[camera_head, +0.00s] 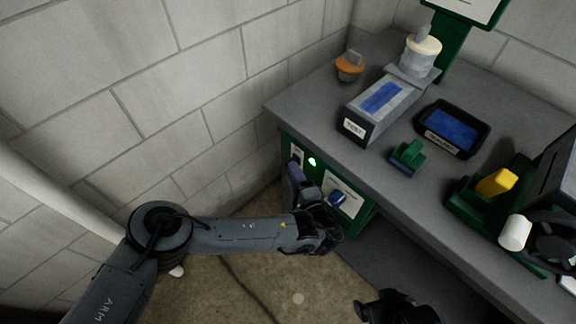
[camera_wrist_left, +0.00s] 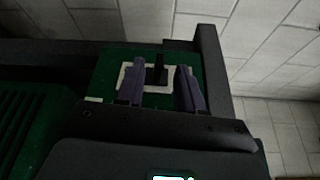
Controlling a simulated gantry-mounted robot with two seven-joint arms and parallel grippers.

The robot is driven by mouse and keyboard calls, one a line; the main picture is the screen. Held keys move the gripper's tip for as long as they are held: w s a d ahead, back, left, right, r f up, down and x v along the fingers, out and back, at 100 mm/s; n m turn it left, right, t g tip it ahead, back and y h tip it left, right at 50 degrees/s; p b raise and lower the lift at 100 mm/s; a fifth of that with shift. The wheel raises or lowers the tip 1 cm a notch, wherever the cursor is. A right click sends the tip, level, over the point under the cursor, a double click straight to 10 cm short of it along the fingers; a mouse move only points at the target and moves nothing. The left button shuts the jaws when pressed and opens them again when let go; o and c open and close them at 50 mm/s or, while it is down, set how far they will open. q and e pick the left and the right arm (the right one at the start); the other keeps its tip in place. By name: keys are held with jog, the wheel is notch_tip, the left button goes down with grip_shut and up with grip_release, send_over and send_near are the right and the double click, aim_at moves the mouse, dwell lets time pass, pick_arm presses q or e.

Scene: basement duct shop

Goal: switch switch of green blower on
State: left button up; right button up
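The green blower (camera_head: 286,143) has its front panel under the grey bench top, with a white-framed switch plate (camera_head: 296,153), a small lit lamp and a blue knob (camera_head: 338,198). In the left wrist view, the black switch lever (camera_wrist_left: 160,68) stands inside its white frame (camera_wrist_left: 125,75) on the green panel. My left gripper (camera_head: 292,172) is at the switch plate. In the wrist view, its two purple fingers (camera_wrist_left: 160,82) are apart, one on each side of the lever; contact is unclear. A dark part at the bottom of the head view looks like my right gripper (camera_head: 395,306); its fingers cannot be made out.
The grey bench top (camera_head: 300,100) carries a test block (camera_head: 380,105), a black tray (camera_head: 452,128) with a blue inside, an orange knob-like piece (camera_head: 349,67) and a green block (camera_head: 408,154). A block wall (camera_head: 195,100) stands close on the left. A cable lies on the floor.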

pick_arm(q)
jog(key=shift+b+x, duration=0.45)
jog(key=shift+x, duration=1.75)
jog(key=shift+c, duration=0.3)
